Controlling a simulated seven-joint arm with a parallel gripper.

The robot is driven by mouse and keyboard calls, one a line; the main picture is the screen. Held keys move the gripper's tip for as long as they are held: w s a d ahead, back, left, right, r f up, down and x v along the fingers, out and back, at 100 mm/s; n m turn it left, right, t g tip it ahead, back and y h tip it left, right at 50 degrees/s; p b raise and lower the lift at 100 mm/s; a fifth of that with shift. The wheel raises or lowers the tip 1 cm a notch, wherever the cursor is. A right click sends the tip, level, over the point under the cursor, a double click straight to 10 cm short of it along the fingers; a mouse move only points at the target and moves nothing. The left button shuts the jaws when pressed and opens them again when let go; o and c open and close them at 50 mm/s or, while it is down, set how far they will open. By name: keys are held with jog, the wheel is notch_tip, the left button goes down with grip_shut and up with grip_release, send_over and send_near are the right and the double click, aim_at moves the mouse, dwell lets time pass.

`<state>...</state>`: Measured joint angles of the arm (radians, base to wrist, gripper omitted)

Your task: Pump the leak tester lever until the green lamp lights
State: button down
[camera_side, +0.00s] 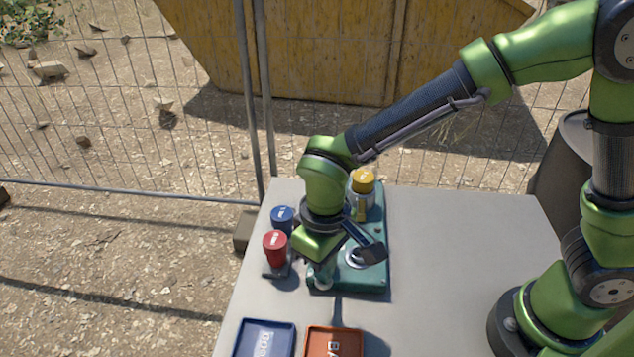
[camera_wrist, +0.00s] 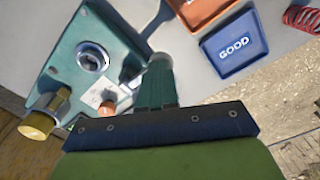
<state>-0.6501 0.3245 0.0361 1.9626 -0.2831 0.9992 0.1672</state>
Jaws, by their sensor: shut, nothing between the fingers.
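The leak tester (camera_side: 345,283) is a teal box on the grey table, with a yellow-capped cylinder (camera_side: 362,183) at its far end. In the wrist view the tester (camera_wrist: 62,75) shows a round metal socket (camera_wrist: 92,60) and a pale label plate. My gripper (camera_side: 322,281) is low over the tester's near left part, pointing down. In the wrist view my gripper (camera_wrist: 160,64) is shut and empty, beside the tester's edge. The lever is mostly hidden by my wrist and fingers; I cannot tell its position or whether I touch it. I make out no lit green lamp.
A blue tray marked GOOD (camera_wrist: 235,66) and an orange-red tray (camera_side: 333,332) lie at the table's near edge. A red-topped part (camera_side: 274,246) and a blue-topped part (camera_side: 283,217) stand left of the tester. The table right of the tester is clear.

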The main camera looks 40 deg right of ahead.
jog(key=shift+r, duration=0.6)
jog(key=shift+f, duration=0.1)
jog(key=shift+f, duration=1.4)
jog(key=shift+r, duration=1.5)
jog(key=shift+f, duration=0.1)
